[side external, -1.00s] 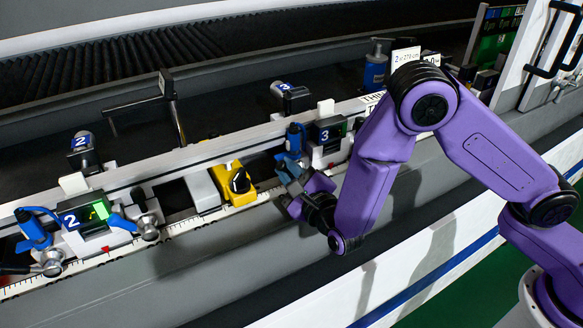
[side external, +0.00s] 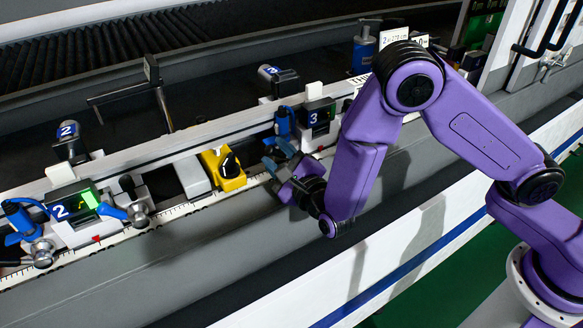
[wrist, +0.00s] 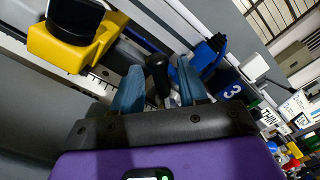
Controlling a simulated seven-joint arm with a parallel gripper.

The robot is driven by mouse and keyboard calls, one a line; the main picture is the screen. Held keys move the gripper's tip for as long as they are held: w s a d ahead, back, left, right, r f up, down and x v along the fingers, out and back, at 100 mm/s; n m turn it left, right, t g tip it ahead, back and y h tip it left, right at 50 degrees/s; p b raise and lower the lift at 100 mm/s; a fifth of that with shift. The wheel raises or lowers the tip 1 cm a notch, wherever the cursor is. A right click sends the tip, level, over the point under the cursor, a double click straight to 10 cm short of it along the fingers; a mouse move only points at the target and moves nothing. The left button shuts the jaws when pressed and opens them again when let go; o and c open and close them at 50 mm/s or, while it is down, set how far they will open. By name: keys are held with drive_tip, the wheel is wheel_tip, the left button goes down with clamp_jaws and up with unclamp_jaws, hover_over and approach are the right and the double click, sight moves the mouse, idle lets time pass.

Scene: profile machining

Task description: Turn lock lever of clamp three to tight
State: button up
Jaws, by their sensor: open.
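Clamp three (side external: 318,117) is a dark block with a white 3 on blue, on the rail. Its blue handle (side external: 284,121) stands at its left side. In the wrist view the number 3 (wrist: 232,91) and the blue handle (wrist: 208,52) are right of the fingers. My gripper (side external: 276,155) is open, just in front of clamp three. In the wrist view a black upright knob (wrist: 157,72) shows between the two blue-grey fingers of my gripper (wrist: 157,85). I cannot tell whether they touch it, or how the lock lever is turned.
A yellow block with a black knob (side external: 223,168) sits left of my gripper on the rail; it also shows in the wrist view (wrist: 62,45). The grey front ledge (side external: 185,275) is clear.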

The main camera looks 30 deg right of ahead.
drive_tip(key=s, duration=1.7)
drive_tip(key=shift+s, duration=0.1)
